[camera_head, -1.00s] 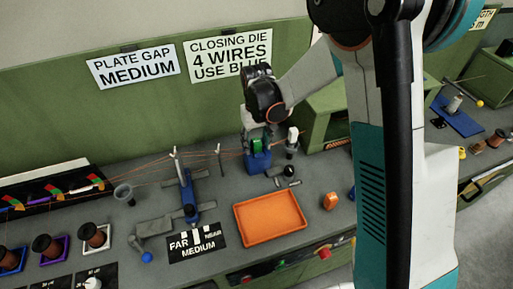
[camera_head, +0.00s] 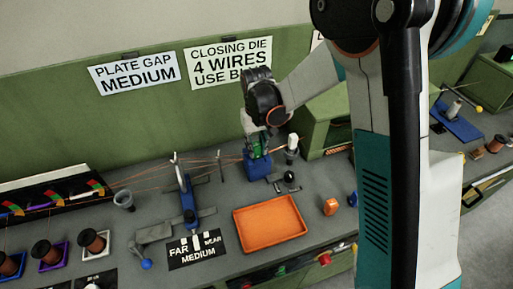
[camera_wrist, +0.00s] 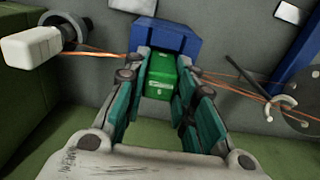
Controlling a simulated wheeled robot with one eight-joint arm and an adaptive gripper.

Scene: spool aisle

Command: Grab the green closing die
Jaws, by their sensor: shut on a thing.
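The green closing die (camera_wrist: 161,72) sits between the two fingers of my gripper (camera_wrist: 160,85) in the wrist view, and the fingers are shut on it. Its far end meets the blue die holder (camera_wrist: 168,35); I cannot tell whether it is still seated in it. In the head view the green die (camera_head: 256,151) shows as a small patch at my gripper (camera_head: 257,150), just above the blue holder (camera_head: 256,168). Copper wires (camera_wrist: 105,52) run up to the holder from both sides in the wrist view.
An orange tray (camera_head: 270,224) lies empty at the front. A white-handled part (camera_head: 292,146) is close right of the holder. The blue plate stand (camera_head: 187,199) is to the left. A green cabinet (camera_head: 325,119) stands behind right.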

